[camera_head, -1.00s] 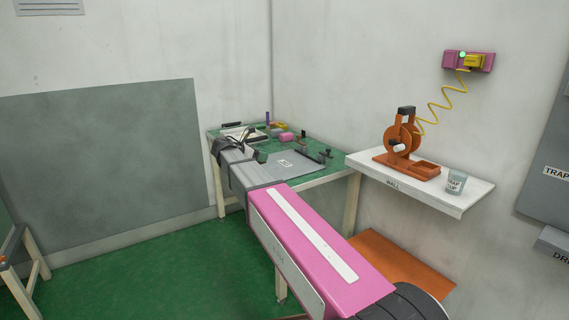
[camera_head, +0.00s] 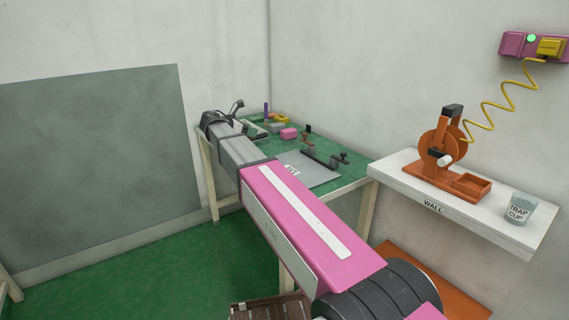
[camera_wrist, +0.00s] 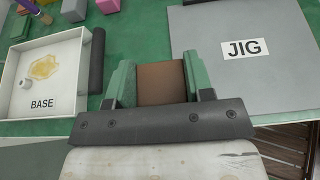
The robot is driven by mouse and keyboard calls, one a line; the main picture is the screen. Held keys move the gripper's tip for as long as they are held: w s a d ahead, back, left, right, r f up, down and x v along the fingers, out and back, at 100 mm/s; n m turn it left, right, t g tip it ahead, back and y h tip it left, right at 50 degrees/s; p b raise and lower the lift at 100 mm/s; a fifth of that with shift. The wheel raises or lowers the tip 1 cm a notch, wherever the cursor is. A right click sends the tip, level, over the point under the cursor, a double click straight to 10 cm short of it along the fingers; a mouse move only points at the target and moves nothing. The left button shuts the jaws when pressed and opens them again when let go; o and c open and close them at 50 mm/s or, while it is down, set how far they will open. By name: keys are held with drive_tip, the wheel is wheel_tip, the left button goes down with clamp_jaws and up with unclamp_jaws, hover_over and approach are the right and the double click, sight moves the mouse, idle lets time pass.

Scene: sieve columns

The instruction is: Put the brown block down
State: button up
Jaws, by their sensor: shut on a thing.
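In the wrist view the brown block (camera_wrist: 161,84) sits between the two green fingers of my gripper (camera_wrist: 160,82), which is shut on it. Green tabletop shows around and beyond the block. Whether the block touches the table cannot be told. In the head view my arm reaches over the green table (camera_head: 345,172), and the gripper end (camera_head: 226,122) is at the table's left side. The block is not visible there.
A white tray labelled BASE (camera_wrist: 75,48) lies left of the gripper, holding a yellow stain and a small white piece. A grey JIG plate (camera_wrist: 285,75) lies to the right. A pink block (camera_wrist: 108,5) is beyond. A wall shelf (camera_head: 470,217) holds an orange device (camera_head: 440,165) and a trap cup (camera_head: 520,208).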

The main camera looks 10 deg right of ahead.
drive_tip(key=s+d+f, duration=0.1)
drive_tip(key=d+f, duration=0.1)
drive_tip(key=d, duration=0.1)
drive_tip(key=s+d+f, duration=0.2)
drive_tip(key=d, duration=0.2)
drive_tip(key=s+d+f, duration=0.1)
drive_tip(key=d+f, duration=0.1)
drive_tip(key=d, duration=0.1)
drive_tip(key=shift+s+d+f, duration=0.15)
drive_tip(key=shift+s+f, duration=0.25)
drive_tip(key=shift+f, duration=2)
drive_tip(key=shift+f, duration=0.1)
drive_tip(key=o, duration=0.9)
drive_tip(key=shift+o, duration=0.2)
drive_tip(key=v, duration=1.2)
